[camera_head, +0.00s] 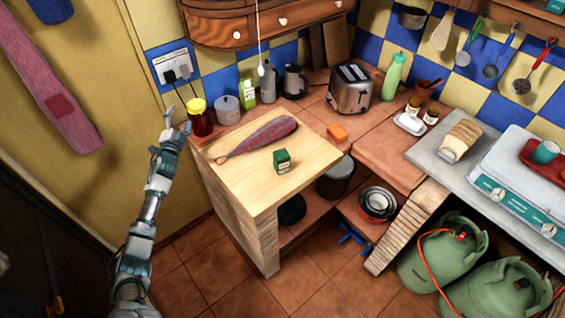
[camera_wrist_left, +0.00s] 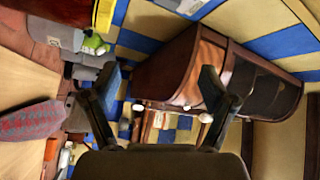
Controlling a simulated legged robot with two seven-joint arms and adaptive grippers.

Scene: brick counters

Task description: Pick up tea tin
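The tea tin looks to be the small green box with a pale label (camera_head: 283,161), standing upright on the light wooden counter top (camera_head: 240,178). My left gripper (camera_head: 177,117) is raised at the left edge of that counter, beside the jar with the yellow lid (camera_head: 199,118), well to the left of the tin. In the left wrist view the gripper's two fingers (camera_wrist_left: 160,88) are wide apart with nothing between them. That view faces the wall cabinet (camera_wrist_left: 185,70), and I cannot make out the tin in it. My right gripper is not in view.
A checked cloth-like item (camera_head: 262,135) lies behind the tin. Canisters, a kettle (camera_head: 294,82) and a toaster (camera_head: 351,90) line the back. The wall cabinet (camera_head: 250,20) hangs above. Bare wood surrounds the tin's front and left.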

